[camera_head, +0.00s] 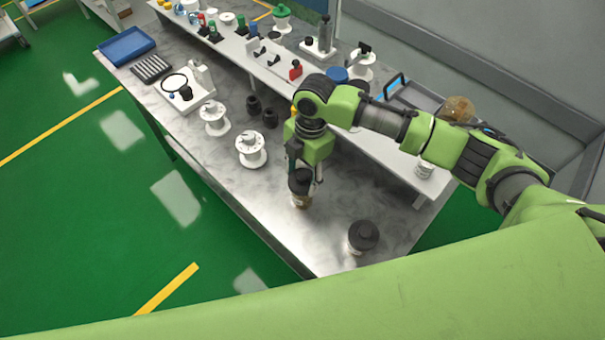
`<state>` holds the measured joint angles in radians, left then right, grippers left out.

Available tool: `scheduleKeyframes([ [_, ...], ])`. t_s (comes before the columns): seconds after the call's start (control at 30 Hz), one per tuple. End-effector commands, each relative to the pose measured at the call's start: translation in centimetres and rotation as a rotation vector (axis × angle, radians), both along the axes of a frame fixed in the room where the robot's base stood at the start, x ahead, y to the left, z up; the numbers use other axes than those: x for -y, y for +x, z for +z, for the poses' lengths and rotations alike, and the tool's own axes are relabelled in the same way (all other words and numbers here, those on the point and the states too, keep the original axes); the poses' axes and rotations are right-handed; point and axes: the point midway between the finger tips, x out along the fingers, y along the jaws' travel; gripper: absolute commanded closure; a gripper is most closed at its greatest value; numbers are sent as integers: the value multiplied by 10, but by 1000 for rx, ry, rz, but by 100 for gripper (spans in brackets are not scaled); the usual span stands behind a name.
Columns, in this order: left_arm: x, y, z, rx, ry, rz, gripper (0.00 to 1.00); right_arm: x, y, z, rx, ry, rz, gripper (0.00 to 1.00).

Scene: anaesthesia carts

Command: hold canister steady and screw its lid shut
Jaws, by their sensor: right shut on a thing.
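My right gripper (305,184) points down at the front part of the metal table. It is shut around the black top of a small canister (301,201) with a brownish lower body. The canister looks upright and at the tabletop; its lid seam is too small to make out. A second canister (362,237) with a wide black lid stands apart to the right, near the table's front corner. My left gripper is not in view.
White spool-like stands (251,150) and dark cylinders (270,117) stand behind and left of my gripper. A raised white shelf (375,147) with several instruments runs along the back. A blue tray (127,46) lies at the far left. The tabletop between the canisters is clear.

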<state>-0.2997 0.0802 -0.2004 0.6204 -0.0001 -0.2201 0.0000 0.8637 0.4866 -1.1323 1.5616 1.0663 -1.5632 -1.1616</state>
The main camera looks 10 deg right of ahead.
Motion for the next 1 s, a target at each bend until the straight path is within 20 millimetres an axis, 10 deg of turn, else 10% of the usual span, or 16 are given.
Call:
scheduleKeyframes([
  [0.83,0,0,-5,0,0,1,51,0,0,-13,-1,0,0,65],
  [0.9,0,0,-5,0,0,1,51,0,0,-13,-1,0,0,32],
  [1.0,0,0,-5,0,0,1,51,0,0,-13,-1,0,0,31],
])
